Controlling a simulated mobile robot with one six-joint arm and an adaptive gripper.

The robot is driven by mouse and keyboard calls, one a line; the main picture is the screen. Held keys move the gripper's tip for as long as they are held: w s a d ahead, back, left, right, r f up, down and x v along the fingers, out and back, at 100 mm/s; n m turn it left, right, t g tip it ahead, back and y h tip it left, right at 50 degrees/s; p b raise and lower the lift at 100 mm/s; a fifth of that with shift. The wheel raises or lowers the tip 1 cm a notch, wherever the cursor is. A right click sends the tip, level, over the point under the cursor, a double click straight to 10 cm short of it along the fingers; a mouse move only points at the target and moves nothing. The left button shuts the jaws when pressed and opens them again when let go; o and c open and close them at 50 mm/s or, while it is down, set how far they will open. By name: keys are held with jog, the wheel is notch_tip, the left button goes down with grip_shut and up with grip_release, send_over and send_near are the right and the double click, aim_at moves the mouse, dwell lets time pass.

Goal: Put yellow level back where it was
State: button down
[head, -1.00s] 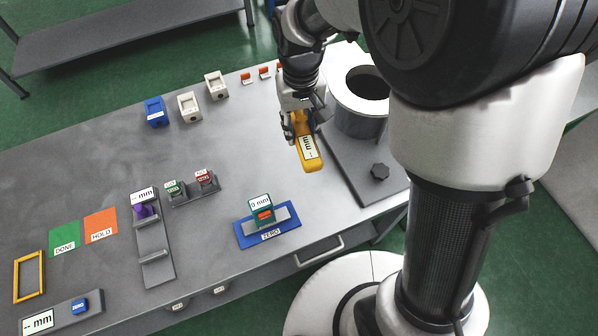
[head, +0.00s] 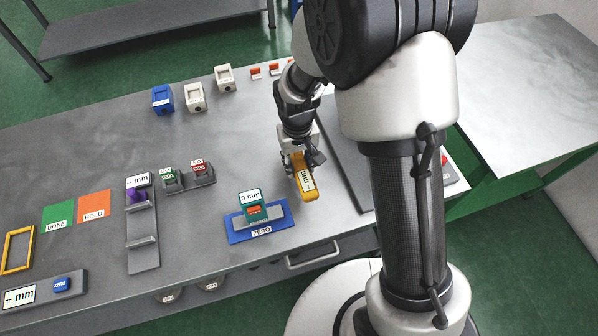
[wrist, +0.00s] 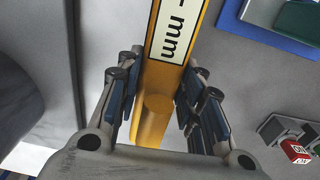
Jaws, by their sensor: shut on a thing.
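The yellow level (head: 307,186) is a long yellow bar with a white "-- mm" display. My gripper (head: 297,166) is shut on it, over the grey table right of the blue ZERO mat. In the wrist view the level (wrist: 147,122) lies between the two fingers of my gripper (wrist: 158,100), display facing up in the picture. I cannot tell how high it is above the table. A yellow rectangular outline (head: 31,248) lies empty at the table's far left.
A teal gauge (head: 249,199) stands on the blue ZERO mat (head: 237,228). A grey stand with a purple part (head: 137,195), green DONE (head: 57,213) and orange HOLD (head: 94,205) patches lie left. Blue and white blocks (head: 195,97) stand at the back.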

aim_at(299, 171)
jog(key=shift+f+b, duration=0.6)
jog(key=shift+f, duration=1.5)
jog(key=shift+f, duration=0.1)
jog(key=shift+f, duration=0.15)
jog(key=c, duration=1.1)
grip_release()
jog(key=shift+f, duration=0.1)
